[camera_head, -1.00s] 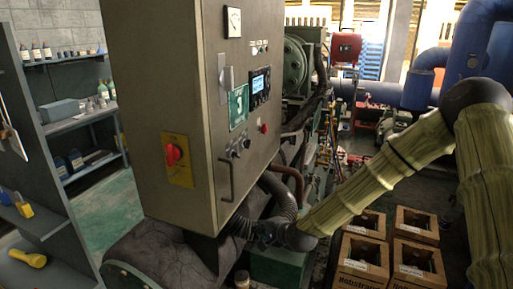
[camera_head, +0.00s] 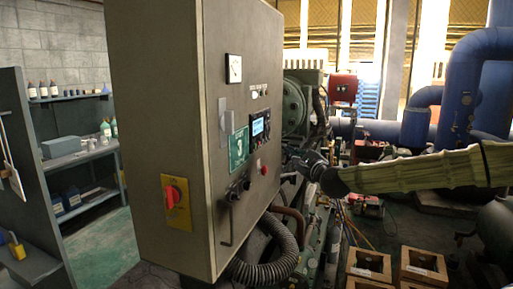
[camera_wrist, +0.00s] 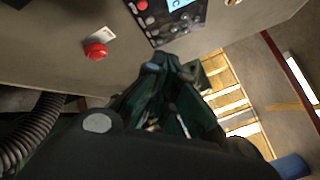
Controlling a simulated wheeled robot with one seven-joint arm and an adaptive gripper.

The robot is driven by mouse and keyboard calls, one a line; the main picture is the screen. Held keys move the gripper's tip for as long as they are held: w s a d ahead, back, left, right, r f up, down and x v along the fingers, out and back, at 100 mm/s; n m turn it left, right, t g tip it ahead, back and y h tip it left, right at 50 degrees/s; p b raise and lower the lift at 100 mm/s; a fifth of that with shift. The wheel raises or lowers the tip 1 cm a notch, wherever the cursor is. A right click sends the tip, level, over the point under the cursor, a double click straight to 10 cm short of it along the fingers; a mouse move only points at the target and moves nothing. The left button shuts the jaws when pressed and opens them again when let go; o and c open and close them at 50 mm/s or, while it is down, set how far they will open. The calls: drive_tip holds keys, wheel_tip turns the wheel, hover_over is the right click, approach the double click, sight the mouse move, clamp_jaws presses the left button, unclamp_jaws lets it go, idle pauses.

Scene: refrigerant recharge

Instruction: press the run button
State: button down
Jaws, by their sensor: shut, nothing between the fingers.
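The grey control cabinet (camera_head: 215,110) carries a controller panel (camera_head: 260,128) with a lit display and small buttons. In the wrist view the panel (camera_wrist: 172,18) is at the top, its buttons beside the display; I cannot read which is the run button. A red mushroom button (camera_wrist: 96,51) with a white label sits on the cabinet face; it also shows in the head view (camera_head: 264,171). My gripper (camera_wrist: 156,64) is shut and empty, its tips below the panel's lower edge in the picture. In the head view my gripper (camera_head: 293,158) is right of the cabinet face, apparently apart from it.
A red rotary switch (camera_head: 174,193) is on the cabinet's left side. Black knobs (camera_head: 238,189) and a door handle (camera_head: 228,222) sit low on the front face. A ribbed hose (camera_head: 270,262) runs below. Machinery and pipes stand behind my gripper.

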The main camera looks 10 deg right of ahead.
sight(255, 146)
drive_tip(key=shift+r, duration=0.1)
idle(0.3)
drive_tip(key=w+a, duration=0.5)
drive_tip(key=a, duration=0.2)
idle(0.4)
drive_tip(key=shift+a, duration=0.25)
idle(1.2)
drive_tip(key=shift+w+a+b, duration=0.2)
drive_tip(key=shift+a+b, duration=0.05)
drive_tip(key=shift+b, duration=0.05)
drive_tip(key=shift+w+a, duration=0.2)
drive_tip(key=shift+a, duration=0.1)
idle(0.9)
drive_tip(key=shift+s+d+b, duration=0.1)
drive_tip(key=shift+d+b, duration=0.05)
drive_tip(key=shift+b, duration=0.2)
drive_tip(key=shift+s+d+b, duration=0.3)
drive_tip(key=shift+s+d, duration=0.05)
drive_tip(key=shift+d, duration=0.15)
